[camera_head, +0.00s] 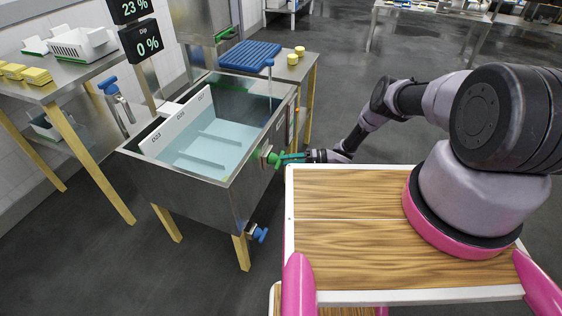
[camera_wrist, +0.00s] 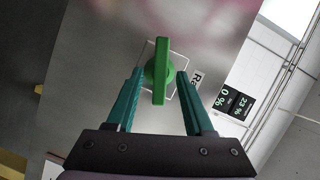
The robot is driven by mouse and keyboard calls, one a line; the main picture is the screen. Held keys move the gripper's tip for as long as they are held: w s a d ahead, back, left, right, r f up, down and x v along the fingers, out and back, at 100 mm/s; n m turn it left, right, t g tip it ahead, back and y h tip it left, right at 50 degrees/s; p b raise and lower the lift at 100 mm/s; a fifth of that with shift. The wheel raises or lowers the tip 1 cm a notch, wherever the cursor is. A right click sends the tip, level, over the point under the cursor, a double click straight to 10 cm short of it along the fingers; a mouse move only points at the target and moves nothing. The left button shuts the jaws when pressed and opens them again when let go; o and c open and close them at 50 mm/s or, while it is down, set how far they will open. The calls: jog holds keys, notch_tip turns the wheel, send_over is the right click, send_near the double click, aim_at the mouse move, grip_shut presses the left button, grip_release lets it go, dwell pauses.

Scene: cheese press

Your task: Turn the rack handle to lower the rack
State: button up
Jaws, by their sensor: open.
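The green rack handle (camera_head: 273,160) is on the right outer wall of the steel vat (camera_head: 190,199). In the wrist view the handle (camera_wrist: 162,70) is a green bar on a square plate, lying along the picture's vertical. My gripper (camera_head: 291,157) is beside that wall at the handle. In the wrist view my gripper (camera_wrist: 160,76) is open, with one teal finger on each side of the handle and a gap on both sides. The vat holds pale blue liquid, with the rack (camera_head: 213,137) seen as bars in it.
A blue-handled valve (camera_head: 259,233) sits low on the vat's front. A blue tap (camera_head: 116,100) stands at its left. Displays (camera_head: 147,43) read 23 % and 0 %. A blue grid tray (camera_head: 249,55) lies behind. My wooden-topped base is close on the right.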

jog(key=d, duration=0.7)
jog(key=shift+d+r, duration=0.25)
jog(key=shift+r, duration=0.2)
jog(key=shift+w, duration=0.1)
